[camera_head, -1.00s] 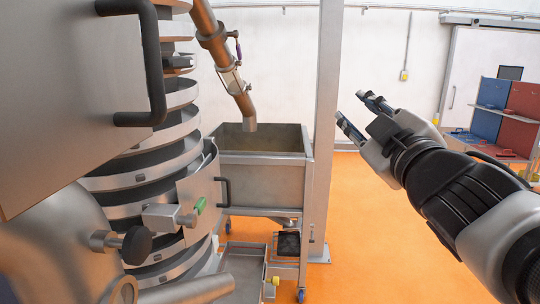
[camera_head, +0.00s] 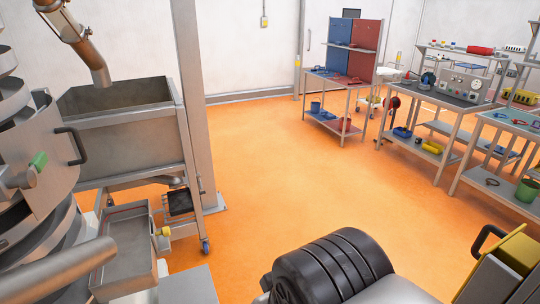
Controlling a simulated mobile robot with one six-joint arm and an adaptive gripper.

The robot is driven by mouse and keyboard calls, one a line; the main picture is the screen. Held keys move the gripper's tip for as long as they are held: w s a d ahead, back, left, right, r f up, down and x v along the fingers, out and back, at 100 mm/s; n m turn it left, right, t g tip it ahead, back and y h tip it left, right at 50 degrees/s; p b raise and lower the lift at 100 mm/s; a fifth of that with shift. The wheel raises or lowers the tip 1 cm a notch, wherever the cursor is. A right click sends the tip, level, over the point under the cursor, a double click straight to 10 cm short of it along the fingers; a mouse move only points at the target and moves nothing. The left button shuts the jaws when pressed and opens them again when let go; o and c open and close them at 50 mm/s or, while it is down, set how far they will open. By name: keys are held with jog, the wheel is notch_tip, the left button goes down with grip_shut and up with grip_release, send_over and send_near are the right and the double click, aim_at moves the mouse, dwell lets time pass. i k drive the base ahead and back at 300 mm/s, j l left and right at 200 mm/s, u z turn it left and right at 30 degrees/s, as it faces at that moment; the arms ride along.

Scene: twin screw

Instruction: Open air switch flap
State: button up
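I cannot make out for certain an air switch or its flap in the head view. A small grey and yellow box (camera_head: 264,21) hangs on the back wall below a conduit, too small to read. A yellow part with a black handle (camera_head: 488,240) shows at the bottom right corner, cut off by the frame; I cannot tell what it is. My gripper is out of view. Only a black ribbed part of my arm shows at the bottom centre.
A steel hopper (camera_head: 135,128) on wheels stands left, beside spiral machinery (camera_head: 35,180) and a steel post (camera_head: 187,85). Shelves (camera_head: 340,112) and workbenches (camera_head: 450,110) with tools line the right. The orange floor (camera_head: 285,180) between is open.

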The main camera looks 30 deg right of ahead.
aim_at(498, 272)
jog(key=i, duration=0.9)
jog(key=i+z, duration=0.1)
jog(key=z, duration=0.3)
jog(key=i+z, duration=0.15)
jog(key=z, duration=0.25)
jog(key=i+z, duration=0.1)
jog(key=z, duration=0.25)
jog(key=i+j+z, duration=0.1)
jog(key=z, duration=3.4)
jog(key=u, duration=0.3)
